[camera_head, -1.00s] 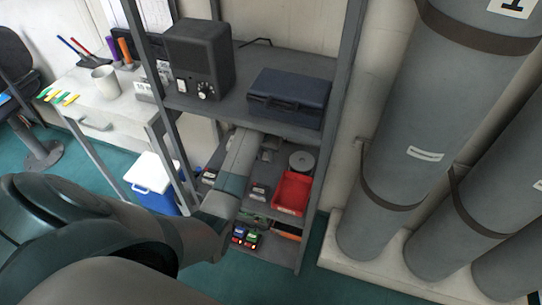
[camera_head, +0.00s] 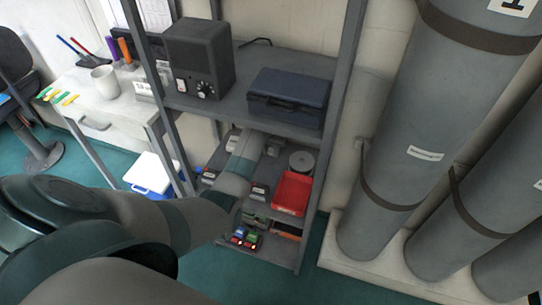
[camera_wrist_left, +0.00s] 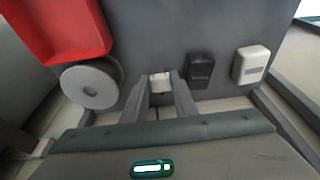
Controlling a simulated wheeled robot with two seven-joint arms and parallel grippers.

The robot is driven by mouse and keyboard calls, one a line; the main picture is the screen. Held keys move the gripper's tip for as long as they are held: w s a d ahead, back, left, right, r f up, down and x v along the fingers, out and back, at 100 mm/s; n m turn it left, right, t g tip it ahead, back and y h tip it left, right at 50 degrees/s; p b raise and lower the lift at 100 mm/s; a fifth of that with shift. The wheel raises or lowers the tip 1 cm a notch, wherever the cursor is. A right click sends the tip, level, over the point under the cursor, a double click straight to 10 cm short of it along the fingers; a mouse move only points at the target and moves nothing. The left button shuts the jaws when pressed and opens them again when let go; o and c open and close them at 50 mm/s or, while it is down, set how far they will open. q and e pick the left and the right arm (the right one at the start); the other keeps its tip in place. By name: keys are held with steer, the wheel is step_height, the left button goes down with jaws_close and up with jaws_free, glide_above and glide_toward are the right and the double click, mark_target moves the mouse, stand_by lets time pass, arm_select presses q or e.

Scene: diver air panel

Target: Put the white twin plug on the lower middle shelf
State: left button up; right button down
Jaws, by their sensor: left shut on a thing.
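My left gripper (camera_wrist_left: 160,92) is shut on a small white plug (camera_wrist_left: 160,80), which shows between the fingertips in the left wrist view. Its far side and underside are hidden, so I cannot tell whether it touches the surface. Beside the gripper in the wrist view lie a black plug (camera_wrist_left: 200,70) and another white plug (camera_wrist_left: 252,64). My right gripper is not in view.
A red bin (camera_head: 292,192) and a grey disc (camera_head: 301,161) stand right of my arm. The upper shelf (camera_head: 235,101) overhangs, carrying a black radio (camera_head: 200,60) and a blue case (camera_head: 291,96). Several small coloured items (camera_head: 245,237) lie on the bottom shelf. Rack posts flank the opening.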

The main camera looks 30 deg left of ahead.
mark_target(271, 155)
arm_select(q)
step_height(271, 155, down, 3)
steer(key=shift+f, duration=0.1)
steer(key=shift+w+f, duration=0.15)
steer(key=shift+f, duration=0.15)
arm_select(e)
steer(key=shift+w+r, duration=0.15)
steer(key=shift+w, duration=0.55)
arm_select(q)
steer(key=shift+f, duration=0.1)
